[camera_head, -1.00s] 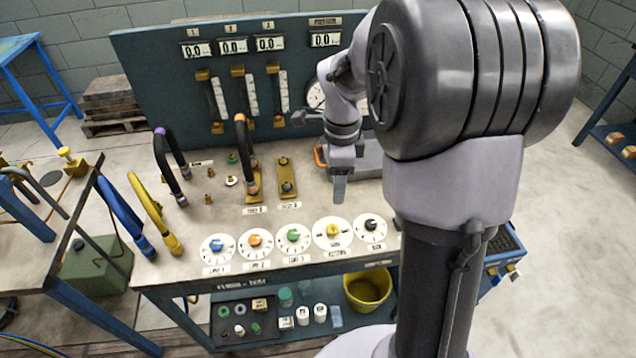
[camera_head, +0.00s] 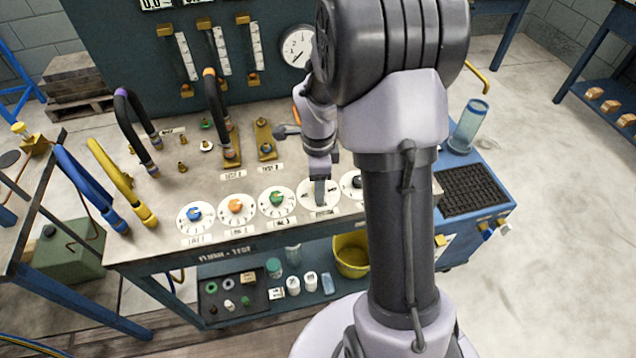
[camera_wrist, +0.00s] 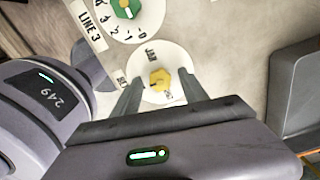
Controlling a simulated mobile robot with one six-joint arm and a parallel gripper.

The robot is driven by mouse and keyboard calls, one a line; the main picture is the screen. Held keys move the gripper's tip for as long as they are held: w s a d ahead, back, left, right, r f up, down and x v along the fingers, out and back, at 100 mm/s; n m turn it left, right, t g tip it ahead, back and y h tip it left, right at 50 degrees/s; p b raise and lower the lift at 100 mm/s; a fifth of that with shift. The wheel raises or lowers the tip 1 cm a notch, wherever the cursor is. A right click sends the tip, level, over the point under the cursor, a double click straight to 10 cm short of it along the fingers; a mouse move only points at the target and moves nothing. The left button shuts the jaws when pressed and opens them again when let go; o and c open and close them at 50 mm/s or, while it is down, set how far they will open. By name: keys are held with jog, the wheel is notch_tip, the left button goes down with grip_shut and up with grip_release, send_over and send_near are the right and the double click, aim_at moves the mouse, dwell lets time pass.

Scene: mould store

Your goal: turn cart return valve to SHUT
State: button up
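The yellow valve knob (camera_wrist: 160,80) sits on a white round dial (camera_wrist: 150,62) in the wrist view. The print "JAR" shows on the dial; other marks are partly hidden or too small to read, so I cannot tell its exact setting. My gripper (camera_wrist: 161,76) is open, one finger on each side of the yellow knob, with nothing visibly clamped. In the head view my gripper (camera_head: 320,190) is over the fourth dial (camera_head: 308,194) in the row and hides its knob. Contact between fingers and knob cannot be told.
A green knob (camera_head: 277,198) on the LINE 3 dial, an orange knob (camera_head: 236,206) and a blue knob (camera_head: 195,213) stand to the left. A black knob (camera_head: 356,182) is close on the right. Hoses (camera_head: 215,105) and brass fittings (camera_head: 264,140) rise behind.

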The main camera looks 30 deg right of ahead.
grip_shut()
jog(key=n+p, duration=0.1)
jog(key=n, duration=0.4)
jog(key=n+p, duration=0.1)
jog(key=n, duration=0.3)
jog(key=shift+r+p, duration=0.1)
jog(key=shift+p, duration=0.2)
jog(key=n+p, duration=0.1)
jog(key=n, duration=0.3)
jog(key=shift+n, duration=0.4)
jog(key=shift+n+p, duration=0.75)
jog(key=shift+n, duration=1.25)
